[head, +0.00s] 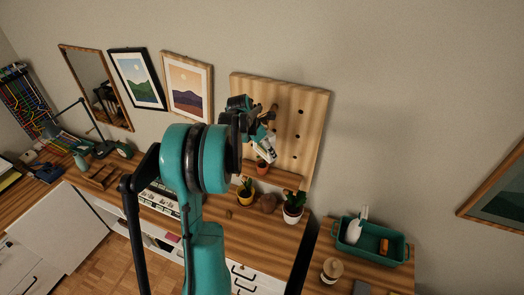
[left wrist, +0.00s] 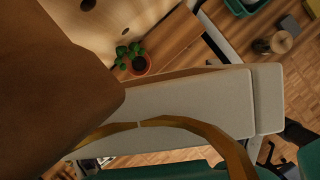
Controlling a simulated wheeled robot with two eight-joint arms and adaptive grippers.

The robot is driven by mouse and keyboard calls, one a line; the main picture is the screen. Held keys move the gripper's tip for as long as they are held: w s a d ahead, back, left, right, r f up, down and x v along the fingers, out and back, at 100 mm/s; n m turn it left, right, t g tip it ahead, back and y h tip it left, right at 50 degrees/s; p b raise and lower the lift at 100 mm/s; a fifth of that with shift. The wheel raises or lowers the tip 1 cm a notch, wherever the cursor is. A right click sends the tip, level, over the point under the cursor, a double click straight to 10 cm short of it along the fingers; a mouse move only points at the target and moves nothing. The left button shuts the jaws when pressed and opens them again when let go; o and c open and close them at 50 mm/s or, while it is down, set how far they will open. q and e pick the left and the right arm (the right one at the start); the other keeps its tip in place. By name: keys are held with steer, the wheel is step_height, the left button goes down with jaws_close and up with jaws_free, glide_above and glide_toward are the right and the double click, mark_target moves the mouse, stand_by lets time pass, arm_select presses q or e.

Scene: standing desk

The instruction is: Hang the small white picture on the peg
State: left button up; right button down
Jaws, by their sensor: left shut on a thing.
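My left gripper (head: 262,130) is in front of the wooden pegboard (head: 312,115), shut on a small whitish thing, which I take to be the white picture (head: 267,149). My arm and gripper hide much of it in the head view. In the left wrist view the picture (left wrist: 185,108) is a pale panel with a thin wooden edge, and a brass-coloured loop (left wrist: 140,124) arches across it. A large brown rounded thing (left wrist: 55,85), perhaps the peg, is close to the camera at left. I cannot tell whether the loop touches it. My right gripper is not in view.
The pegboard has several dark holes. Below it stand potted plants (head: 293,207) on the wooden desk. A green tray (head: 372,243) and a jar (head: 331,270) are at right. Framed pictures (head: 188,87) and a mirror (head: 97,88) hang to the left.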

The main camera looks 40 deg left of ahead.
arm_select(q)
steer(key=shift+w+a, duration=0.1)
steer(key=shift+w, duration=0.3)
steer(key=w, duration=0.1)
steer(key=w+a, duration=0.1)
steer(key=w, duration=0.1)
steer(key=shift+w+r, duration=0.2)
steer(key=shift+w, duration=0.05)
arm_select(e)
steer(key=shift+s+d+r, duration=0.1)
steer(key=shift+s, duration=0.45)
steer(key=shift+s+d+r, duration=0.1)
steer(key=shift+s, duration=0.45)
arm_select(q)
steer(key=shift+w, duration=0.1)
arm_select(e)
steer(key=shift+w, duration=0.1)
arm_select(q)
steer(key=o, duration=1)
steer(key=shift+w, duration=0.1)
